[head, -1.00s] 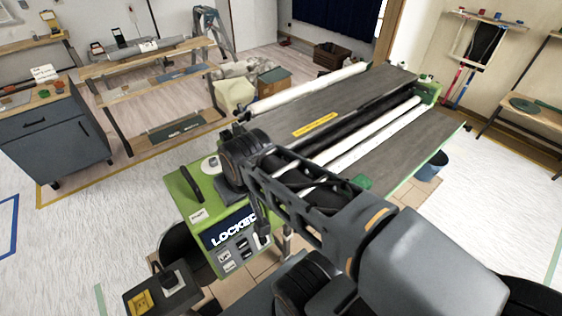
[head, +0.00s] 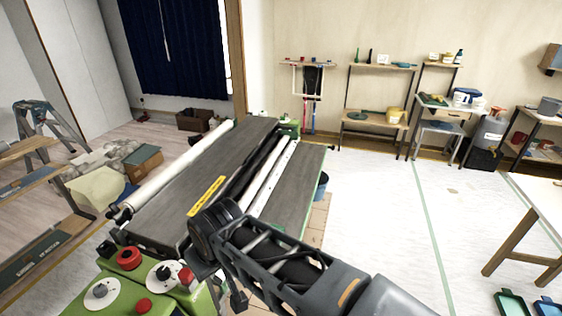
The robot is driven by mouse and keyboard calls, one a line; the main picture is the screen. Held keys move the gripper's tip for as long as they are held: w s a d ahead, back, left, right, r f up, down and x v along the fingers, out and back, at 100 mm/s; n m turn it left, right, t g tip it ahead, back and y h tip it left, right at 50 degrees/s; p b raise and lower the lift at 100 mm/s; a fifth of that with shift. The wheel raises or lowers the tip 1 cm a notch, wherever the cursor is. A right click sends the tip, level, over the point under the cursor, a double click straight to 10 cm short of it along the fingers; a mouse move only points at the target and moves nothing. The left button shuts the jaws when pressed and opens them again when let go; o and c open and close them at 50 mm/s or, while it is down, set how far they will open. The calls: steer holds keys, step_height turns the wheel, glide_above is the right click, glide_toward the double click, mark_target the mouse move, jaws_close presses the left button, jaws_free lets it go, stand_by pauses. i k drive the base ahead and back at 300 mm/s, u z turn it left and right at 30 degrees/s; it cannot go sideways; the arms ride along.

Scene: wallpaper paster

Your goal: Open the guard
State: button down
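The wallpaper paster stands ahead of me, with green end housings and white rollers. A flat dark grey panel (head: 165,214) with a yellow label strip (head: 207,196) lies along its top; I cannot tell for sure whether this is the guard. It lies flat, with no visible gap. A second grey plate (head: 292,190) is right of the white rollers (head: 265,185). My folded arm crosses in front of the near end. A dark part hanging below it may be my gripper (head: 238,299); its fingers cannot be made out and no contact shows.
The near green housing (head: 115,285) carries a red knob (head: 129,258), a white dial (head: 101,292) and a red button (head: 143,305). A blue bucket (head: 321,185) stands at the right side. White floor (head: 385,215) is open to the right; a table (head: 540,205) stands far right.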

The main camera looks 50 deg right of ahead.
mark_target(162, 226)
steer(key=z, duration=0.85)
steer(key=k, duration=0.45)
steer(key=z, duration=1.2)
steer(key=i, duration=3.1)
steer(key=u, duration=3.35)
